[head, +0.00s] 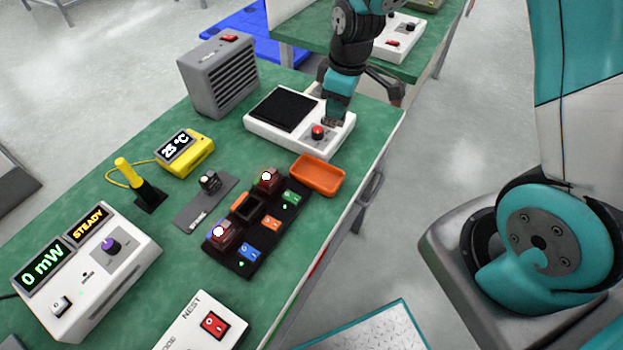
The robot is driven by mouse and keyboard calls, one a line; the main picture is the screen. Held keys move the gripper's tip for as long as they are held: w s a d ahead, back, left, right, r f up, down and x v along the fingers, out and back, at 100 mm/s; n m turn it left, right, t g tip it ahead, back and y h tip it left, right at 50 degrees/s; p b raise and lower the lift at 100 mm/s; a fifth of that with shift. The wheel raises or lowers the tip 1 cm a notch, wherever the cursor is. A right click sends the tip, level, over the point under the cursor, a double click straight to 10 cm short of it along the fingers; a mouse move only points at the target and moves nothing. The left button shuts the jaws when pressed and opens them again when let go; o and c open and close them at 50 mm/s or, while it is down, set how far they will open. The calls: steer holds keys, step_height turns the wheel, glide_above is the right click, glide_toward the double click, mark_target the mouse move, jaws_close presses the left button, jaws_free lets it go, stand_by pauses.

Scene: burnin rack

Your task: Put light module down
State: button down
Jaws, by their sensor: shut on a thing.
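My gripper (335,117) reaches down at the back of the bench, over the right part of a white box (262,128) with a black panel and a red button (318,132). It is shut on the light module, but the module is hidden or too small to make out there. I cannot tell whether it touches the box. A dark rack (224,258) lies mid-bench. Two dark red modules with bright white lights (266,177) (219,232) sit in it. Between them is a dark bay (248,207) that looks empty.
An orange tray (318,174) lies between rack and white box. A yellow 25 °C display (185,153), yellow-handled tool (126,171), grey slatted unit (218,75), 0 mW meter (85,275) and NEST box (203,325) stand around. Green bench (345,205) is clear near the right edge.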

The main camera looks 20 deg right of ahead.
steer(key=s+a+r+n+g+b, duration=0.1)
steer(key=s+a+r+n, duration=0.2)
steer(key=n, duration=0.5)
steer(key=s+a+r+n+g+b, duration=0.1)
steer(key=a+r+n, duration=0.2)
steer(key=r+n, duration=0.3)
steer(key=shift+n, duration=0.8)
steer(key=f, duration=2.1)
steer(key=shift+w+d, duration=0.2)
steer(key=shift+w, duration=0.05)
steer(key=shift+f, duration=0.2)
steer(key=c, duration=1)
jaws_free()
steer(key=shift+r, duration=0.15)
